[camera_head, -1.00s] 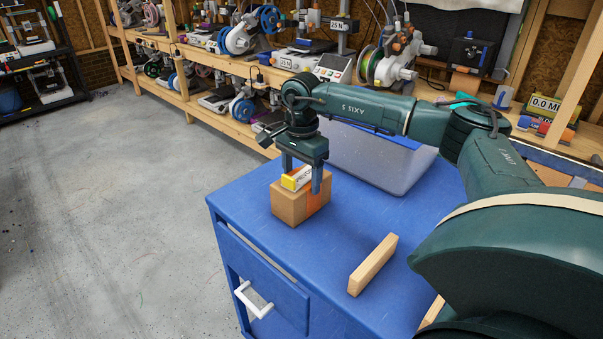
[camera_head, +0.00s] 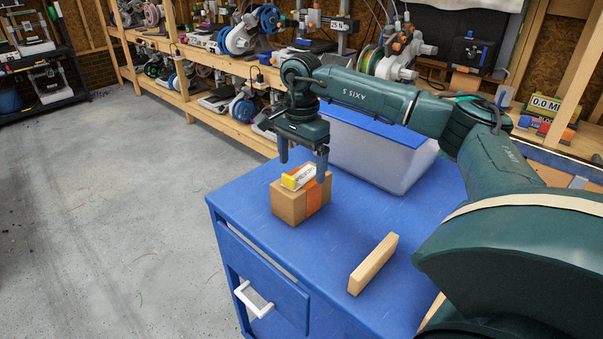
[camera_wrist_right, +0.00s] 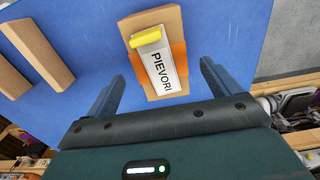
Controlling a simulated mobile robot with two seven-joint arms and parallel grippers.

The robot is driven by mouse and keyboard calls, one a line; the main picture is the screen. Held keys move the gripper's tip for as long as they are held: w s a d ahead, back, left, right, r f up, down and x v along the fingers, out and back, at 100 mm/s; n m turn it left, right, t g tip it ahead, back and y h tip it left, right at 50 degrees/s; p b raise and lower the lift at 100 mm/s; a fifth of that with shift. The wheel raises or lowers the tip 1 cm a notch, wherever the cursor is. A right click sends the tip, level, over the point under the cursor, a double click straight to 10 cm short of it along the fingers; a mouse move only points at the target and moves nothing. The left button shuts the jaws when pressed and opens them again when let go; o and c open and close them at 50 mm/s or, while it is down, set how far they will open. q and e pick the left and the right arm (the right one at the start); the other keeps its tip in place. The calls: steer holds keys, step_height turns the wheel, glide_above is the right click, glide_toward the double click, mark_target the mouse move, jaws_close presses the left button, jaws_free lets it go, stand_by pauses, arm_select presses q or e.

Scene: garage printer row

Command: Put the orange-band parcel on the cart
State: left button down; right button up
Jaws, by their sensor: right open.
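The orange-band parcel (camera_head: 289,204) is a brown box with an orange band, resting on the blue top of the cart (camera_head: 250,205) near its far left corner. A white label reading PIEVORI and a yellow piece lie on its top; the parcel also shows in the right wrist view (camera_wrist_right: 174,88). My right gripper (camera_head: 303,171) is open and empty, just above and behind the parcel. In the wrist view its fingers (camera_wrist_right: 160,90) point toward the parcel, one to each side. My left gripper is not in view.
A clear bin with a blue lid (camera_head: 365,155) stands behind the parcel on the cart. A wooden block (camera_head: 373,264) lies nearer the front. A wooden workbench (camera_head: 205,65) with printers and spools runs behind. The floor to the left is clear.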

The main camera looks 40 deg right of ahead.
step_height(320, 180, up, 9)
steer(key=shift+f, duration=0.1)
stand_by(0.7)
